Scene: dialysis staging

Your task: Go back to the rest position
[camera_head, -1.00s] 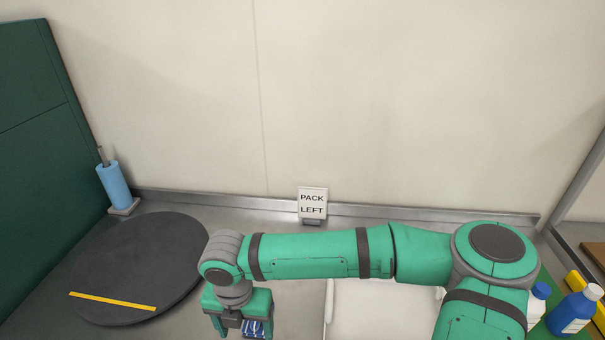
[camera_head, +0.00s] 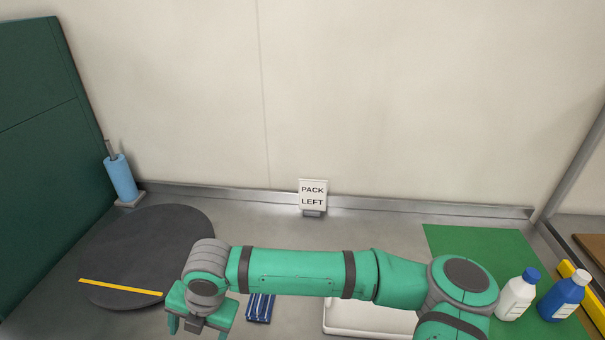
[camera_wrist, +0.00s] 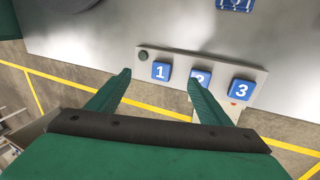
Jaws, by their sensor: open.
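My gripper (camera_head: 198,328) is open and empty, low at the front left of the steel counter in the head view. Its two fingers stand apart in the wrist view (camera_wrist: 160,78), with nothing between them but the counter edge and a numbered panel beyond. A blue striped packet (camera_head: 260,308) lies on the counter just right of my gripper, apart from it. Its edge also shows at the top of the wrist view (camera_wrist: 236,4).
A dark round disc (camera_head: 150,245) with a yellow strip lies behind my gripper. A white tray (camera_head: 345,331) is partly hidden under my arm. Two bottles, white (camera_head: 516,297) and blue (camera_head: 562,298), stand at right by a green mat (camera_head: 470,245). A panel (camera_wrist: 205,72) carries numbered blue squares.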

